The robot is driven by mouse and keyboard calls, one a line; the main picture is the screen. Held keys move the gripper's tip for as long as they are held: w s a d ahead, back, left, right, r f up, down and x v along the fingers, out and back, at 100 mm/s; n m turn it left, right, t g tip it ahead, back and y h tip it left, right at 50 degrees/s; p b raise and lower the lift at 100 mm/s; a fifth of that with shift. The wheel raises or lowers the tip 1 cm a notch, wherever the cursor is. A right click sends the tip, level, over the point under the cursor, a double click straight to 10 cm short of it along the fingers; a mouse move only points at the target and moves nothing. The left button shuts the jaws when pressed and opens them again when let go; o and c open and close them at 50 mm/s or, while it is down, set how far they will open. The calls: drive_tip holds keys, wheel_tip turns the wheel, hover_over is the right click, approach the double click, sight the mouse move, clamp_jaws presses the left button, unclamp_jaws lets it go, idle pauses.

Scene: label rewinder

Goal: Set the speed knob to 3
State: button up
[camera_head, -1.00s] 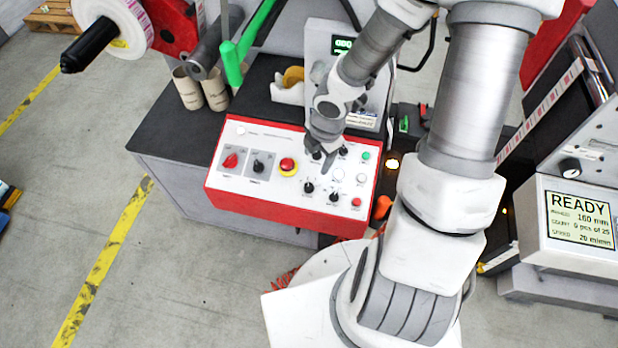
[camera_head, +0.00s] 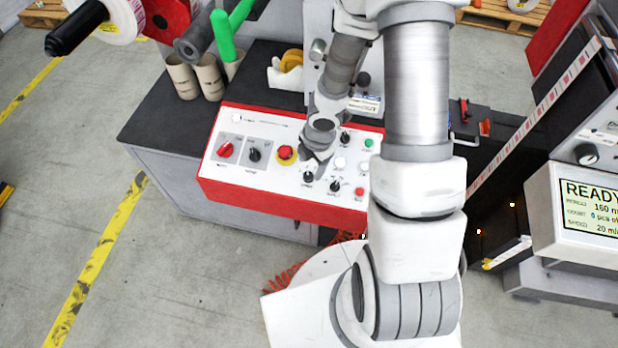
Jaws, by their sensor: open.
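The control panel (camera_head: 278,138) is a white, red-sided box on the bench. It carries several black knobs: one at the lower middle (camera_head: 308,177), one to its right (camera_head: 335,186), one at the upper right (camera_head: 345,138) and a larger one on a grey plate (camera_head: 254,156). Their labels are too small to read, so I cannot tell which is the speed knob or its setting. My gripper (camera_head: 317,168) is open and points down over the panel, close to the lower middle knob. Contact cannot be made out. My gripper hides part of the panel's upper middle.
A red emergency-stop button (camera_head: 287,153) is just left of my gripper, with a red switch (camera_head: 225,150) farther left. A green lever (camera_head: 223,36) and cardboard cores (camera_head: 209,76) stand behind. A display (camera_head: 590,208) reading READY is at right. Floor at left is clear.

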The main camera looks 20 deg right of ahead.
sight(308, 174)
drive_tip(key=shift+w+a+f+b, duration=0.15)
drive_tip(key=shift+f+b, duration=0.4)
drive_tip(key=shift+f, duration=0.35)
drive_tip(key=shift+w+f+b, duration=0.15)
drive_tip(key=shift+f+b, duration=0.35)
drive_tip(key=shift+f, duration=0.45)
drive_tip(key=shift+w+a+f+b, duration=0.15)
drive_tip(key=shift+f+b, duration=0.4)
drive_tip(key=shift+f, duration=0.35)
drive_tip(key=shift+d, duration=0.1)
drive_tip(key=shift+c, duration=0.3)
clamp_jaws()
